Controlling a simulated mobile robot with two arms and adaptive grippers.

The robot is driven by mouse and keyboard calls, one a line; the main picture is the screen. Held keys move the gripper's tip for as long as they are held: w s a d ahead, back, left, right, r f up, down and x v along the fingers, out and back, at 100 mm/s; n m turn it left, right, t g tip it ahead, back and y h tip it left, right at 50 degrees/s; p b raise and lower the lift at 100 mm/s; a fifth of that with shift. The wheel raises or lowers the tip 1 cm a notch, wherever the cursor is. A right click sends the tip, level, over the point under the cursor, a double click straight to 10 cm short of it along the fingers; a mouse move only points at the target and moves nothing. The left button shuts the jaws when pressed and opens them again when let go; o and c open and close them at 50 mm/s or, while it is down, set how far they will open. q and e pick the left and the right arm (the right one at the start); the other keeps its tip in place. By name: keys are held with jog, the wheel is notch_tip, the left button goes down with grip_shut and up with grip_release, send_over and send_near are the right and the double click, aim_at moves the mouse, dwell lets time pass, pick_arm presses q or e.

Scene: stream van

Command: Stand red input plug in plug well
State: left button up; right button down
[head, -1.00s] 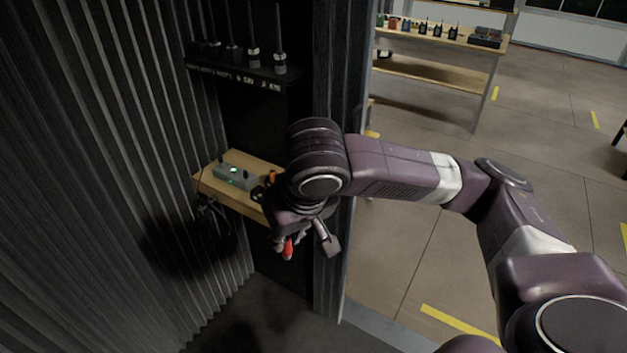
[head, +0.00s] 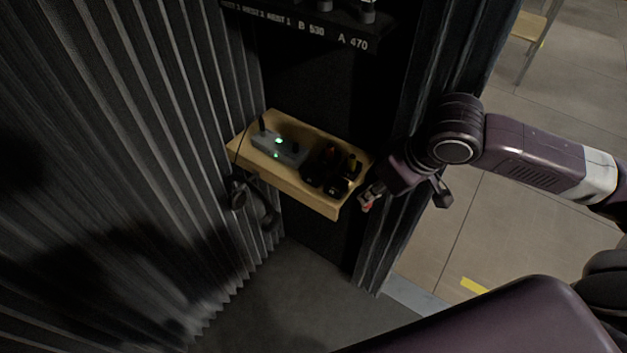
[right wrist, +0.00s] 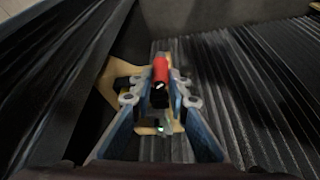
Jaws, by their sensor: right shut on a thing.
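The red input plug (right wrist: 160,72) is between my right gripper's fingers in the right wrist view, with its black end toward the camera. My right gripper (head: 367,199) is shut on it, just off the right end of a small wooden shelf (head: 318,203) in the head view. Only a small bit of red shows there. Dark wells (head: 331,172) stand at the right of the shelf, with an orange piece and a yellow piece at their back. I cannot tell which is the plug well. My left gripper is not in view.
A grey box (head: 279,149) with green lights sits on the shelf's left half. A black headset (head: 243,193) hangs at the shelf's left side. A corrugated dark wall (head: 150,130) is left, a ribbed post (head: 382,235) is right, and a labelled rack (head: 310,27) is above.

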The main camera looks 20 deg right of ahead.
jog(key=shift+n, duration=0.5)
jog(key=w+a+f+p, duration=0.1)
jog(key=w+a, duration=0.1)
jog(key=w, duration=0.3)
jog(key=w+a+f+p, duration=0.2)
jog(key=w, duration=0.3)
jog(key=w+a+f+p, duration=0.1)
jog(key=w+a, duration=0.2)
jog(key=w, duration=0.2)
jog(key=shift+w+f+p, duration=0.1)
jog(key=shift+f+p, duration=0.05)
jog(key=shift+p, duration=0.2)
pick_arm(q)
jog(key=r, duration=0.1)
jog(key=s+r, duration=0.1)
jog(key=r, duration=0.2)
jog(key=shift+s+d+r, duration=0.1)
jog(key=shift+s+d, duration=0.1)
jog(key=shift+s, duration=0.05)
pick_arm(e)
jog(key=shift+f, duration=0.2)
jog(key=c, duration=2.3)
grip_release()
jog(key=shift+f, duration=0.15)
jog(key=o, duration=0.5)
jog(key=shift+c, duration=0.2)
